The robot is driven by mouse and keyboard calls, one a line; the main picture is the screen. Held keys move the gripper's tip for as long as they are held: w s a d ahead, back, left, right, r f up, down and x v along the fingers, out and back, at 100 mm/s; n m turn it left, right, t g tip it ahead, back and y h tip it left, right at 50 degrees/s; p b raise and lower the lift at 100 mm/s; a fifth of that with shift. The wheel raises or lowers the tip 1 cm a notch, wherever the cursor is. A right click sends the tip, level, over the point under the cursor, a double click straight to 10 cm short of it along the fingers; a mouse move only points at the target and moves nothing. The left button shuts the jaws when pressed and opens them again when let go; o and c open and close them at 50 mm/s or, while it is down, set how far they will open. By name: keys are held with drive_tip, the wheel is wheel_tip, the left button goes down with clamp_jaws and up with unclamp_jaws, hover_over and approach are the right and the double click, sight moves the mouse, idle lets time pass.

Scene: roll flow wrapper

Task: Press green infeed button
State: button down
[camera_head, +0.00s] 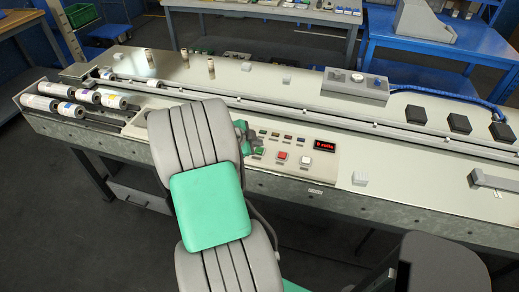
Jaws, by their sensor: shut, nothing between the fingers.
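The control panel (325,172) is on the near side of the long machine. A red button (282,155) and a white button (305,160) stand on it. A green button (259,151) shows to the left of the red one, close beside my gripper. My gripper (248,146) is over the left part of the panel, mostly hidden behind my grey and green arm. It is shut and small in this view. I cannot tell whether its fingertips touch the green button.
A red-lit display (324,146) and a row of small coloured buttons (276,134) sit on the panel. White rollers (85,97) lie at the left end. A grey box (356,87) and several black blocks (459,123) stand farther back. A small white block (360,178) lies to the right.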

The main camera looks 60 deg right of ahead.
drive_tip(key=shift+f+b, duration=0.45)
drive_tip(key=shift+b, duration=0.1)
